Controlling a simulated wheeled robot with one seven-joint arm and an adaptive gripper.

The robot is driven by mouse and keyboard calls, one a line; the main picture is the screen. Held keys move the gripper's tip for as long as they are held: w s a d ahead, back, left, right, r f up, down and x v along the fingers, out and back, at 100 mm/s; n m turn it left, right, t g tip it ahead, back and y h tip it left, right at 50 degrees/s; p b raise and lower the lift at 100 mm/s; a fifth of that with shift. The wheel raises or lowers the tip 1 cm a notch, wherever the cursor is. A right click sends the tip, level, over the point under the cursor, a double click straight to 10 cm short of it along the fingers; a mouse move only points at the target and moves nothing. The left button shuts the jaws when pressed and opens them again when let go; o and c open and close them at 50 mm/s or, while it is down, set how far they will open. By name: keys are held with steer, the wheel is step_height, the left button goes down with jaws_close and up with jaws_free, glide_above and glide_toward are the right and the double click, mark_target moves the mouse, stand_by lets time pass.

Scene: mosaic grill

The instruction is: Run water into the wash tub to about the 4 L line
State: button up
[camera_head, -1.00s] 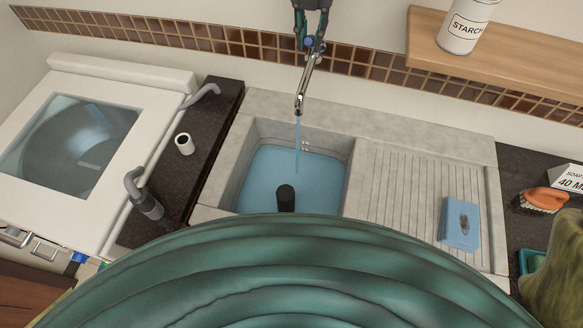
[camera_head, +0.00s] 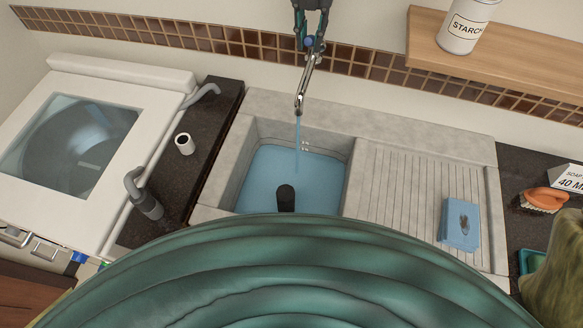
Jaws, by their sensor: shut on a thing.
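The wash tub (camera_head: 230,166) is the grey stone basin in the middle, with blue water (camera_head: 262,178) in it. A thin stream (camera_head: 298,145) falls into it from the metal spout (camera_head: 304,88) above. Marks (camera_head: 306,146) show on the tub's back wall just above the water, too small to read. A dark upright pipe (camera_head: 285,198) stands out of the water. My gripper (camera_head: 312,38) is at the top edge, shut on the tap's blue-ended handle (camera_head: 309,42); its upper part is cut off.
A ribbed drainboard (camera_head: 400,190) with a blue block (camera_head: 460,222) lies right of the tub. A shelf with a starch tin (camera_head: 464,25) is at upper right, and a brush (camera_head: 543,199) at far right. A washing machine (camera_head: 75,150) stands left. My green body hides the front.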

stand_by(0.4)
steer(key=shift+s+f+b, duration=0.15)
steer(key=shift+f+b, duration=0.2)
steer(key=shift+f, duration=0.5)
steer(key=shift+f+b, duration=0.45)
steer(key=shift+f, duration=0.85)
steer(key=o, duration=0.9)
steer(key=shift+w, duration=0.2)
steer(key=shift+r, duration=0.1)
steer(key=shift+s+r, duration=0.1)
steer(key=shift+r+p, duration=3.05)
steer(key=shift+r, duration=0.4)
